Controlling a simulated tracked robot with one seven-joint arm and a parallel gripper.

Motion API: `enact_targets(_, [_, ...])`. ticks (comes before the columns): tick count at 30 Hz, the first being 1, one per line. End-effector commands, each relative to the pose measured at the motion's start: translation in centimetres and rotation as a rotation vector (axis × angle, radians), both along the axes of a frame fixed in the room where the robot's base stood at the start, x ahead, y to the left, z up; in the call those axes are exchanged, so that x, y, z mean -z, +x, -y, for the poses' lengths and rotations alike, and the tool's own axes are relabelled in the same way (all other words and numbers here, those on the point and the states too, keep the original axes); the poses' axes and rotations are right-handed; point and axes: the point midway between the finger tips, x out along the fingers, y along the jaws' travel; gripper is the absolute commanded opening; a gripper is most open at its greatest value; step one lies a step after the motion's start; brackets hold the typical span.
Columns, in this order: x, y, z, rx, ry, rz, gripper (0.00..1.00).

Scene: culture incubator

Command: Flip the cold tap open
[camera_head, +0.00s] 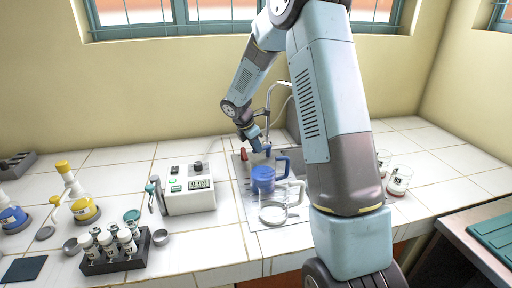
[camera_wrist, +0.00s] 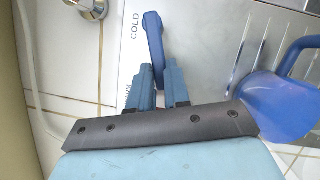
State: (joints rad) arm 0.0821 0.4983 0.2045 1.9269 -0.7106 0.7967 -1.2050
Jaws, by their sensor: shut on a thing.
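The cold tap's blue lever (camera_wrist: 153,40) stands beside the printed word COLD on the steel sink plate in the wrist view. My gripper (camera_wrist: 159,68) is shut on the lower part of this lever, one finger on each side. In the head view my gripper (camera_head: 259,147) is down at the back of the sink, by the tap spout (camera_head: 269,104). The fingers hide part of the lever, and its base cannot be made out.
A blue jug (camera_head: 263,181) and a clear jug (camera_head: 273,213) stand just in front of the tap; the blue jug (camera_wrist: 275,105) is close to my gripper's right side. A red lever (camera_head: 243,154) is to the left. A white meter box (camera_head: 188,190) stands farther left.

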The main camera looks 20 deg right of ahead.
Motion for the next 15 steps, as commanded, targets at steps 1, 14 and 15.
enact_targets(1, [-0.06, 0.14, -0.06, 0.001, 0.001, 0.003, 0.0])
enact_targets(14, [-0.09, 0.13, -0.03, 0.001, 0.001, 0.005, 0.3])
enact_targets(15, [-0.08, 0.12, -0.02, 0.002, 0.001, 0.004, 0.34])
